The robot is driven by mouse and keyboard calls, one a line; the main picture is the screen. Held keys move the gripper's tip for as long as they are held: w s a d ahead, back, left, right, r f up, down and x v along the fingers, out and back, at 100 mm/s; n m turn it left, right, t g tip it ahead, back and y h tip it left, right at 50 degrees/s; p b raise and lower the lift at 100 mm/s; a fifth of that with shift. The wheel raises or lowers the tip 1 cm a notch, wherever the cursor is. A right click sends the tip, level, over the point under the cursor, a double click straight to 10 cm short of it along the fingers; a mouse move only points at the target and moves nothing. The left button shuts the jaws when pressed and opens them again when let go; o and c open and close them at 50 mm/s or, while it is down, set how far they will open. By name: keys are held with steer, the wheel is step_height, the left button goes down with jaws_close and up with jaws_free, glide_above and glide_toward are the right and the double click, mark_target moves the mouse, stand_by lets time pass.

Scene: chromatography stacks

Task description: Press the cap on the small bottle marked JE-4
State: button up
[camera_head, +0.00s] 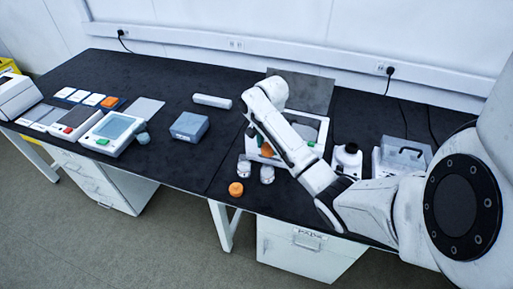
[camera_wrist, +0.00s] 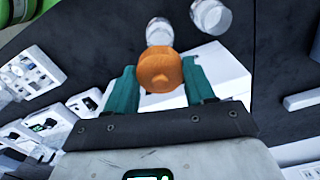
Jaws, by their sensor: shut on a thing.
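My gripper (camera_wrist: 160,66) is shut on an orange cap (camera_wrist: 158,74), which sits between its teal fingers in the wrist view. In the head view the held orange cap (camera_head: 267,149) shows beside my arm, above the bench. Two small clear bottles with pale tops stand close together: one (camera_wrist: 160,31) is just past the held cap in the wrist view, the other (camera_wrist: 210,15) further up and right. In the head view they are the left bottle (camera_head: 244,168) and the right bottle (camera_head: 267,173). No JE-4 marking is legible. Whether the held cap touches a bottle cannot be told.
Another orange-topped item (camera_head: 236,189) stands near the bench's front edge. A blue-grey box (camera_head: 189,127) and a white cylinder (camera_head: 212,101) lie left of my arm. A white device (camera_head: 347,160) and a clear-lidded box (camera_head: 403,156) stand right. Black bench between is free.

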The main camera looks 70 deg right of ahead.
steer(key=shift+f+b, duration=2)
steer(key=shift+b, duration=0.35)
steer(key=shift+f+b, duration=0.4)
steer(key=shift+f, duration=0.75)
steer(key=shift+r+p, duration=0.1)
steer(key=shift+p, duration=0.85)
steer(key=shift+f+p, duration=0.2)
steer(key=shift+p, duration=0.5)
stand_by(0.3)
steer(key=o, duration=1.1)
steer(key=shift+o, duration=0.4)
steer(key=shift+o, duration=1.1)
